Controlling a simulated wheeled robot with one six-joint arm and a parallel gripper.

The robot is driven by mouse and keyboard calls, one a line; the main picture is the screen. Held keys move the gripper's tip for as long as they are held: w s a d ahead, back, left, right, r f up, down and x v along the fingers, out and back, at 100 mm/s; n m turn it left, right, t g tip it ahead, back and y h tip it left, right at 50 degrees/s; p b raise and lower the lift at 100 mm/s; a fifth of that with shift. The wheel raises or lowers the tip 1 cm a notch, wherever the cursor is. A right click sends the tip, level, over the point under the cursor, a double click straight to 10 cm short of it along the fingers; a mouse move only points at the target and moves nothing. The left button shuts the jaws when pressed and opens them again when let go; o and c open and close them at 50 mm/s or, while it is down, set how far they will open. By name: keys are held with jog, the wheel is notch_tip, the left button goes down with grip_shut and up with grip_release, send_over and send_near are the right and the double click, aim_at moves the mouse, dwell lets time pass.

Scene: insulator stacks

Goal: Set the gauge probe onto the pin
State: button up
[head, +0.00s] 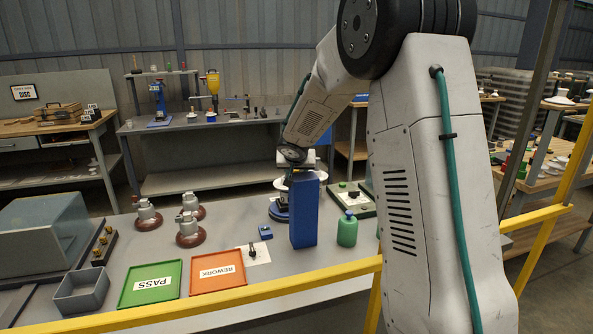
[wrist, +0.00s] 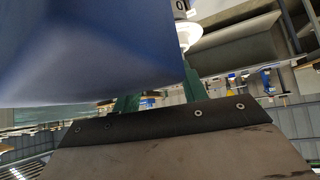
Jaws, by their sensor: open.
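My gripper (head: 297,166) is at the top of the tall blue block (head: 304,212) in the head view; the block partly hides what is behind it. In the wrist view a large blurred blue surface (wrist: 85,50) fills the upper left and covers part of my green fingers (wrist: 158,88), which stand apart. A white disc insulator (head: 282,184) shows partly behind the block, above a dark blue base (head: 277,213); a white insulator (wrist: 187,38) also shows in the wrist view beyond the fingers. I cannot make out the gauge probe or the pin for certain.
Brown-based insulators (head: 188,231) stand left on the bench. In front are a green PASS tray (head: 130,293), an orange REWORK tray (head: 240,284) and a grey bin (head: 82,291). A green bottle (head: 347,232) stands right of the block. A yellow rail (head: 330,270) crosses the front.

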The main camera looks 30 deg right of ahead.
grip_shut()
jog(key=w, duration=0.2)
jog(key=w+d, duration=0.1)
jog(key=w, duration=0.2)
jog(key=shift+d, duration=0.2)
grip_release()
jog(key=v, duration=0.7)
jog(key=shift+s+a+r, duration=0.15)
jog(key=shift+s+r, duration=0.1)
